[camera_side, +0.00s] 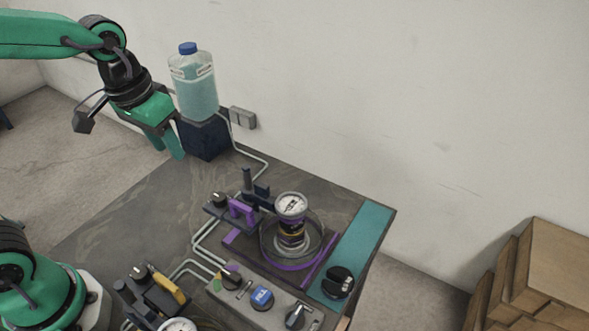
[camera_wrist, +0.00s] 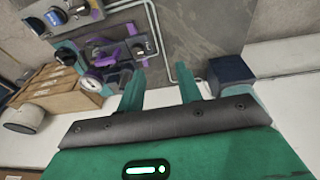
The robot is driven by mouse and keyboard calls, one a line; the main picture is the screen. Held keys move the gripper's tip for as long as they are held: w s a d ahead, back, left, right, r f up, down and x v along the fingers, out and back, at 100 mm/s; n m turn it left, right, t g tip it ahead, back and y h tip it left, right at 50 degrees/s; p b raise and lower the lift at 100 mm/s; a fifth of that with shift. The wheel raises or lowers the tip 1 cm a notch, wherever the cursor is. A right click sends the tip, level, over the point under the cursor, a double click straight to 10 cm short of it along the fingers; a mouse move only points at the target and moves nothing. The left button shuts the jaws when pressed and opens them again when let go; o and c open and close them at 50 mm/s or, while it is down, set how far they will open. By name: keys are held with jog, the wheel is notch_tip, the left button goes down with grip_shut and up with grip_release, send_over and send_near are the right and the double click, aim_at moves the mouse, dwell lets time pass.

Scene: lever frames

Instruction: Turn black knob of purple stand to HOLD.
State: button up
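Purple parts of the stand (camera_wrist: 137,49) also show at the upper left of the wrist view. My gripper (camera_side: 166,146) is above the bench's back left, well away from the stand. Its two teal fingers, apart with nothing between them, show in the wrist view (camera_wrist: 161,92). No HOLD label is readable.
A grey panel (camera_side: 268,312) with several knobs is in front of the stand. A large black knob (camera_side: 338,282) is on the teal strip (camera_side: 362,235). A liquid bottle (camera_side: 194,88) on a dark block (camera_side: 204,138) stands near my gripper.

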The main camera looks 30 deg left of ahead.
aim_at(219, 197)
jog(key=w+d+f, duration=0.1)
jog(key=d, duration=0.1)
jog(key=w+d+f+g, duration=0.1)
jog(key=d+f, duration=0.1)
jog(key=w+d+f+g, duration=0.1)
jog(key=w+d+f, duration=0.1)
jog(key=shift+w, duration=0.1)
jog(key=shift+f, duration=0.15)
jog(key=shift+f, duration=3.75)
jog(key=c, duration=0.7)
